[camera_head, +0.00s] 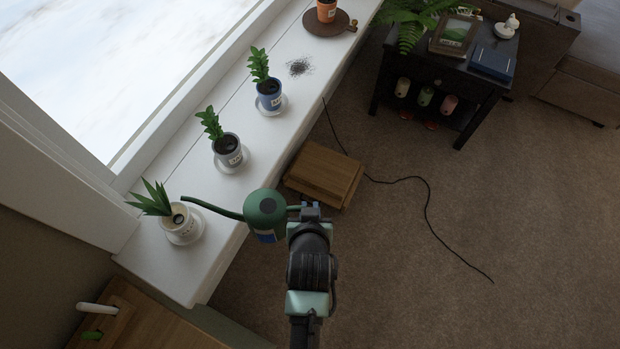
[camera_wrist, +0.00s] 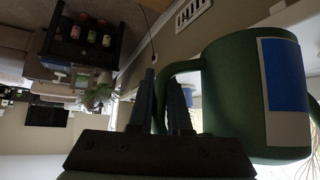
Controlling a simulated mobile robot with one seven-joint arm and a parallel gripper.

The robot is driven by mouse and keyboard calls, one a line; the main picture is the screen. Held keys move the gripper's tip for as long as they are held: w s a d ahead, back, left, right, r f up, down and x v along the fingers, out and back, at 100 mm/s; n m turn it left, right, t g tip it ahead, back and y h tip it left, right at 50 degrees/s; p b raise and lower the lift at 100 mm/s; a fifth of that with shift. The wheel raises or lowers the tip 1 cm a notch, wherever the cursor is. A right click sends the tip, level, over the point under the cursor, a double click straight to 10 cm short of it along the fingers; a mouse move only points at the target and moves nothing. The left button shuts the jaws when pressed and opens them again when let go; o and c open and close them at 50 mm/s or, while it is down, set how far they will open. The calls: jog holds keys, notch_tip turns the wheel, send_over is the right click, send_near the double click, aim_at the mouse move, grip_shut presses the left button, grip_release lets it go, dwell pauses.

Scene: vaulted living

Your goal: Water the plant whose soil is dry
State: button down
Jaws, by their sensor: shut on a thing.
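My gripper (camera_head: 306,210) is shut on the handle of a green watering can (camera_head: 266,207) with a blue label. The can also shows large in the wrist view (camera_wrist: 235,100), its handle between my fingers (camera_wrist: 168,100). The can is beside the sill, and its long spout reaches left, its tip over or beside the white pot (camera_head: 184,232). That pot holds a spiky plant (camera_head: 152,200) and pale soil with a dark patch. A grey pot (camera_head: 229,152) and a blue pot (camera_head: 269,97) hold leafy plants in dark-looking soil. I cannot see any water flowing.
The white sill (camera_head: 215,203) carries the pots on saucers, a dark scattered patch (camera_head: 299,67) and an orange pot (camera_head: 326,10) on a round board. A wooden box (camera_head: 324,174) and black cable (camera_head: 428,210) lie on the floor. A dark side table (camera_head: 450,65) stands at upper right.

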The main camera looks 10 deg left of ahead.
jog(key=w+a+r+p, duration=0.1)
jog(key=w+a+p, duration=0.1)
jog(key=shift+w+a+r+n+y, duration=0.1)
jog(key=shift+w+r+n+y, duration=0.2)
jog(key=shift+w+r+n, duration=0.1)
